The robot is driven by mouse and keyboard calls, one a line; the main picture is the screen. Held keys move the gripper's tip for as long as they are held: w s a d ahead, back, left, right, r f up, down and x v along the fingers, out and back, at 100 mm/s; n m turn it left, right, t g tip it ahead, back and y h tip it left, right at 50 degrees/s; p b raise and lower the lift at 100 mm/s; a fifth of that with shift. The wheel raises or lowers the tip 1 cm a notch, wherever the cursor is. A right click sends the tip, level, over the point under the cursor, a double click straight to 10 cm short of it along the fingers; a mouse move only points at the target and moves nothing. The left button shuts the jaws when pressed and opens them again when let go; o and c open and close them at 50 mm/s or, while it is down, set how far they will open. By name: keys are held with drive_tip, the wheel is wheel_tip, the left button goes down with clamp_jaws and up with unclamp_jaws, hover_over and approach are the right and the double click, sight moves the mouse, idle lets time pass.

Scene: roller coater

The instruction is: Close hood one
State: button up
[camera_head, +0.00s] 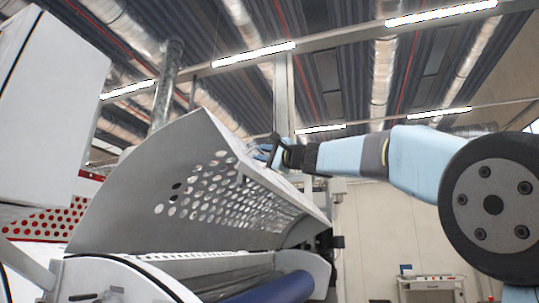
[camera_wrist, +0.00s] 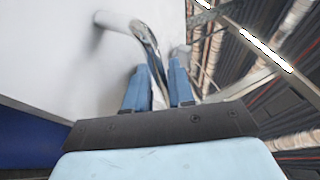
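The hood (camera_head: 150,190) is a large pale grey cover with rows of round holes, raised and tilted open above the machine's blue roller (camera_head: 270,290). I take it to be hood one; no label is readable. My gripper (camera_head: 272,150) is at the hood's upper right edge. In the wrist view, the blue fingers of my gripper (camera_wrist: 158,88) stand on either side of a shiny curved handle (camera_wrist: 148,45) on the hood's pale surface. The handle fills the narrow gap between them, and the fingers look closed on it. In the head view the handle is mostly hidden.
A grey side plate (camera_head: 100,282) of the machine is at the lower left. A small white table (camera_head: 430,284) stands far back right by the wall.

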drive_tip(key=shift+c, duration=0.5)
clamp_jaws()
